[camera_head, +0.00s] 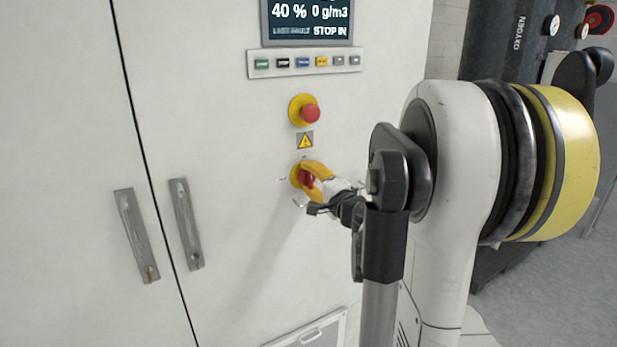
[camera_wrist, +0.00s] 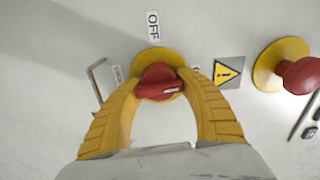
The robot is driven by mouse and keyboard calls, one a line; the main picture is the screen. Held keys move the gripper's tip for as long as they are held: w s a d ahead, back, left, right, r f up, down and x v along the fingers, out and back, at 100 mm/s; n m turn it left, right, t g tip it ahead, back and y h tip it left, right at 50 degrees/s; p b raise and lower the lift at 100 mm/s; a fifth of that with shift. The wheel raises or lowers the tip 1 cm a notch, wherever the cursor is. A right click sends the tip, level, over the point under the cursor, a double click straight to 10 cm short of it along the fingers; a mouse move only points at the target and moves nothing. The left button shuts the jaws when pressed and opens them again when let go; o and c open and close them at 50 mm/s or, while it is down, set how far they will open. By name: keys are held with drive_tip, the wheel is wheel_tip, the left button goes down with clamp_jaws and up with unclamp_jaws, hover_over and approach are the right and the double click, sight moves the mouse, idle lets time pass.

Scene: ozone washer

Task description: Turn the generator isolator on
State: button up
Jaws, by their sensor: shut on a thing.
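The generator isolator is a red rotary knob on a yellow round plate (camera_head: 295,174), on the white cabinet front below a yellow warning triangle. My gripper (camera_head: 308,178) is at it, its yellow fingers shut on the red knob. In the wrist view the isolator knob (camera_wrist: 160,82) sits between the two fingertips of my gripper (camera_wrist: 160,85), one on each side. An OFF label (camera_wrist: 153,25) shows beside the plate. Another label beside it is partly hidden by a finger. The knob's white mark points roughly towards the right finger.
A red emergency stop button (camera_head: 310,113) on a yellow plate is just above the warning sign (camera_head: 305,141). A row of small buttons (camera_head: 304,62) and a display (camera_head: 308,20) are higher. Two door handles (camera_head: 137,235) are at left. Dark cylinders (camera_head: 505,50) stand at right.

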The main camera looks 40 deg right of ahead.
drive_tip(key=shift+m, duration=0.6)
drive_tip(key=o, duration=1.1)
drive_tip(key=shift+o, duration=0.2)
drive_tip(key=v, duration=1.2)
drive_tip(key=shift+a, duration=0.1)
